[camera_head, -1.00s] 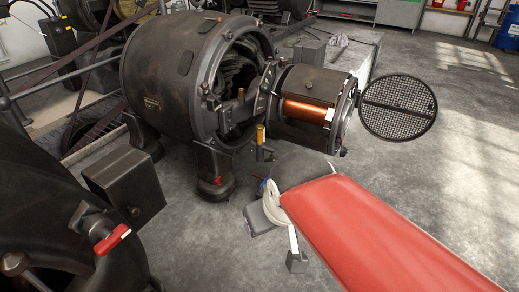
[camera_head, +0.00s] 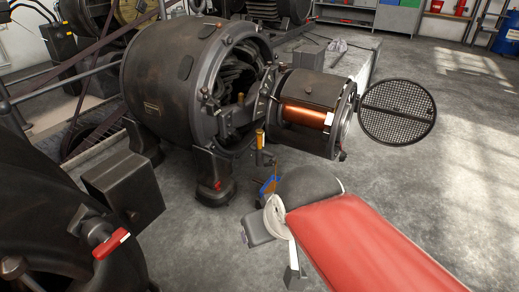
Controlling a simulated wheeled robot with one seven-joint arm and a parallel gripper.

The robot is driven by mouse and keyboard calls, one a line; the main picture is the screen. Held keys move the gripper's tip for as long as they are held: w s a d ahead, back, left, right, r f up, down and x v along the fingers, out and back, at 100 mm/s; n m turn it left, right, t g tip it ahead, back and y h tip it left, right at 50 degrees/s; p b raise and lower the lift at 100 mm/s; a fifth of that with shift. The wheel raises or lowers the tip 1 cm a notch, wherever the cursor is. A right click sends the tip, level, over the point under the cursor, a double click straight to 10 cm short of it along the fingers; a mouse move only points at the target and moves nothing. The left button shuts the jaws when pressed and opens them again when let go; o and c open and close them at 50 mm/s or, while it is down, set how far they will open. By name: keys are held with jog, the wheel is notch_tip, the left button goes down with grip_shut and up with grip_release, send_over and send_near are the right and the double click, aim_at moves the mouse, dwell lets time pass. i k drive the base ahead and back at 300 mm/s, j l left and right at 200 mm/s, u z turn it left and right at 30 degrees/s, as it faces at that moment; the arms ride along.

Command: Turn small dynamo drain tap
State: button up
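A small red tap (camera_head: 217,185) sits low on the front foot of the middle dynamo (camera_head: 170,85). A larger tap with a red lever (camera_head: 110,245) sticks out from the dark machine at the near left; its lever slants up to the right. I cannot tell from the picture which tap is the small dynamo's drain tap.
An armature with copper windings (camera_head: 304,112) and an open round mesh cover (camera_head: 397,110) stick out right of the dynamo. A dark box (camera_head: 122,190) stands between the two machines. The concrete floor (camera_head: 450,190) at right is clear.

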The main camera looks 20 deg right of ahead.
aim_at(271, 163)
jog(key=i+l, duration=0.15)
jog(key=l, duration=0.2)
jog(key=i+l, duration=0.2)
jog(key=l, duration=0.2)
jog(key=i+l, duration=0.15)
jog(key=l, duration=0.2)
jog(key=u, duration=0.05)
